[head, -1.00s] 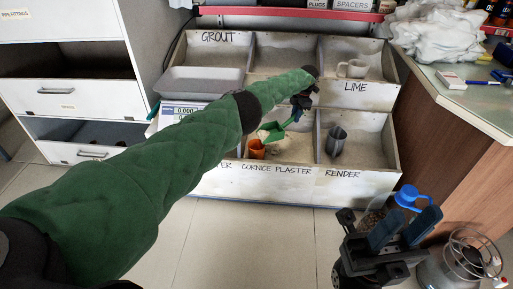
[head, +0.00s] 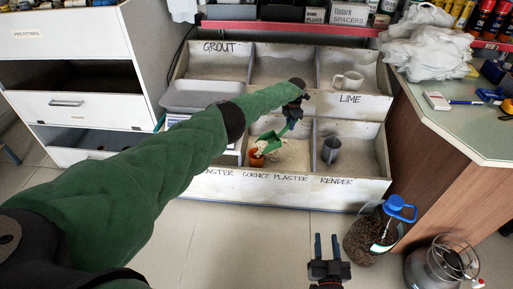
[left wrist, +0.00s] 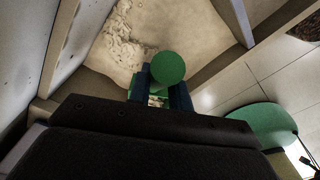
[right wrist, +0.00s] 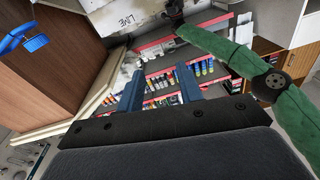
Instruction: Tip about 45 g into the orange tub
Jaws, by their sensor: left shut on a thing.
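The orange tub (head: 257,158) stands in the cornice plaster compartment, at its front left. A green scoop (head: 271,141) is beside and just above the tub, with pale powder at its lower edge. Whether powder is falling into the tub is too small to tell. My left gripper (head: 291,113) is shut on the scoop's handle; in the left wrist view the round green handle end (left wrist: 168,67) sits between the fingers, which hide the scoop's bowl and tub. My right gripper (head: 326,247) is open and empty above the floor; its fingers stand apart in the right wrist view (right wrist: 160,90).
Pale plaster (left wrist: 135,38) lies in the compartment. A grey metal cup (head: 332,147) stands in the render compartment, a beige mug (head: 348,81) in the lime one. A grey tray (head: 202,96) sits left, partly hiding the scale.

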